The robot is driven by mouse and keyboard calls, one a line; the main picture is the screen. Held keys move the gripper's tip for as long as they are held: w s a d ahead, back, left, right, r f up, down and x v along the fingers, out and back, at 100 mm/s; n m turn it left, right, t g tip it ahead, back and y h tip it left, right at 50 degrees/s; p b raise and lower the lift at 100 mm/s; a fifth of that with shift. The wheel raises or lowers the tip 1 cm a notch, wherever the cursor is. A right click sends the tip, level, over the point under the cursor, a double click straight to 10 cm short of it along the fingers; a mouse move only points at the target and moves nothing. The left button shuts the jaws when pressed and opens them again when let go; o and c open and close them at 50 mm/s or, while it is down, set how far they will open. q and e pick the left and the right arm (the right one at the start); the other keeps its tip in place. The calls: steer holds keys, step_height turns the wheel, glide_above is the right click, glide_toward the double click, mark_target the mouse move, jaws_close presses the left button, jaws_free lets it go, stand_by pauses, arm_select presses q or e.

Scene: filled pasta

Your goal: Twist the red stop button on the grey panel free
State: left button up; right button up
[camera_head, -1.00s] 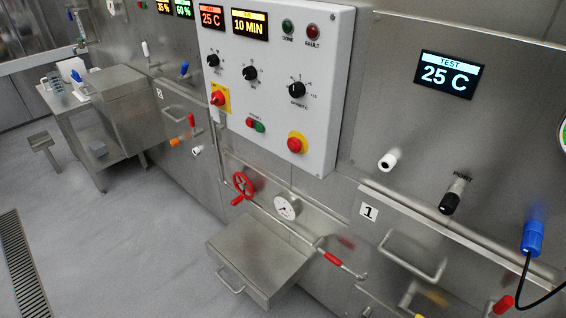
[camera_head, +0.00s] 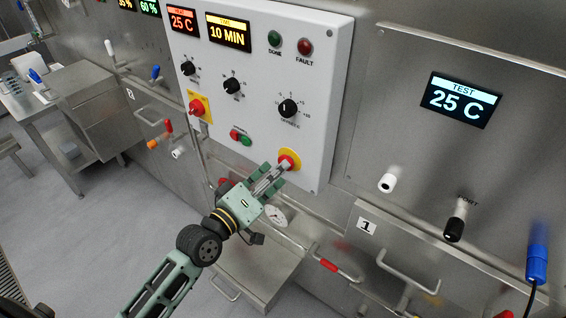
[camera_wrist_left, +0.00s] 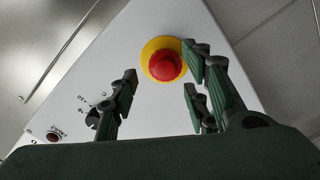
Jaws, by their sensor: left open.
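The red stop button (camera_head: 285,163) sits on a yellow round plate at the lower right of the grey panel (camera_head: 330,110). My left gripper (camera_head: 274,175) is just below and in front of it in the head view, and its fingers hide the button's lower part. In the left wrist view the red button (camera_wrist_left: 164,66) stands on its yellow ring, beyond the fingertips. My left gripper (camera_wrist_left: 160,88) also shows there with its fingers spread apart and empty. The button lies between the fingers' lines, nearer the right ones. I see no contact. My right gripper is not in view.
The panel also carries a red knob on a yellow plate (camera_head: 198,108), black dials (camera_head: 288,108) and a red-green switch (camera_head: 240,137). Below are a pressure gauge (camera_head: 276,215) and a steel drawer box (camera_head: 255,275). A blue plug (camera_head: 537,265) hangs at the right.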

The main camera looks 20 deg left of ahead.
arm_select(q)
steer(key=x, duration=0.3)
steer(key=shift+w, duration=0.3)
steer(key=c, duration=1)
steer(key=shift+c, duration=0.2)
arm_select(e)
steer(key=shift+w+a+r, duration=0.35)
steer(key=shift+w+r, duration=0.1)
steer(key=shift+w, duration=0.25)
